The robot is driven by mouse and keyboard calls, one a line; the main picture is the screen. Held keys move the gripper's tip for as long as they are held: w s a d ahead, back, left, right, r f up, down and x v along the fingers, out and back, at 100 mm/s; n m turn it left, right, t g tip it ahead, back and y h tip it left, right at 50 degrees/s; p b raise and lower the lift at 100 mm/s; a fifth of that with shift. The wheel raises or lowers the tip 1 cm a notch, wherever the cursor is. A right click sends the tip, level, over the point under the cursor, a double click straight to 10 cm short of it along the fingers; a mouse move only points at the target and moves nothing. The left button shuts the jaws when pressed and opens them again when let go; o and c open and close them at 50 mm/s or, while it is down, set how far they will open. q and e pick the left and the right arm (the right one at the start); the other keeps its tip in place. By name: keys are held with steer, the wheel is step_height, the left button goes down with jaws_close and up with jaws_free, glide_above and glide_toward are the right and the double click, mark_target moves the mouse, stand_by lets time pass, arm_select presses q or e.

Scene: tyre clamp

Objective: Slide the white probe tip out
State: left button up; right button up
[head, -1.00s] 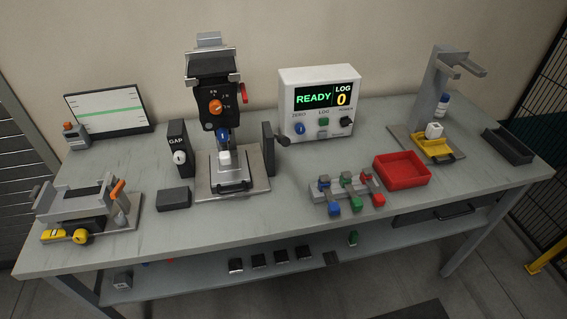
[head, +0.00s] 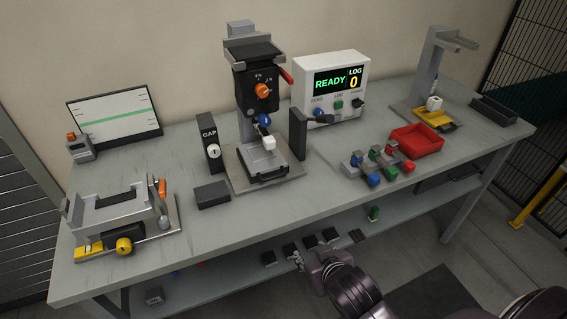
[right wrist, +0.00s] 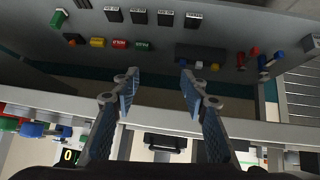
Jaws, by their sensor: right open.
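A white block (head: 269,142), which looks like the white probe tip, sits at the middle of the black-headed test stand (head: 258,85), just below a blue knob (head: 264,120). A second white block (head: 434,103) sits on the yellow tray (head: 432,118) of the stand at the far right. My right gripper (head: 303,262) is low in front of the bench's front edge, well apart from both blocks. Its two fingers are apart with nothing between them in the right wrist view (right wrist: 158,82). My left gripper is out of view.
A rack with coloured tips (head: 374,167) and a red bin (head: 417,140) stand right of the test stand. A dark block (head: 212,194) and a GAP post (head: 210,145) are at its left. The lower shelf (head: 215,268) holds several small items.

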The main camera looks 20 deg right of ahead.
mark_target(271, 141)
steer(key=w+r+t, duration=0.1)
steer(key=w+r, duration=0.2)
steer(key=r, duration=0.1)
steer(key=w+r+t, duration=0.2)
steer(key=w+r, duration=0.1)
steer(key=r, duration=0.1)
steer(key=w+r+t, duration=0.2)
steer(key=w+r, duration=0.1)
steer(key=r, duration=0.2)
steer(key=shift+a+r+m, duration=0.1)
steer(key=shift+a+m, duration=0.15)
steer(key=shift+m, duration=0.15)
steer(key=w+a+r+t+y, duration=0.25)
steer(key=w+r+t, duration=0.2)
steer(key=r, duration=0.45)
arm_select(q)
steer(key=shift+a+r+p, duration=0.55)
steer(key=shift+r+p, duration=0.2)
steer(key=shift+p, duration=0.1)
arm_select(e)
steer(key=shift+n+g+h, duration=0.35)
steer(key=shift+n+h, duration=0.05)
steer(key=shift+h, duration=0.05)
steer(key=shift+w+f, duration=0.2)
steer(key=shift+w, duration=1.65)
steer(key=shift+w+f, duration=0.2)
steer(key=shift+w, duration=1.6)
jaws_close()
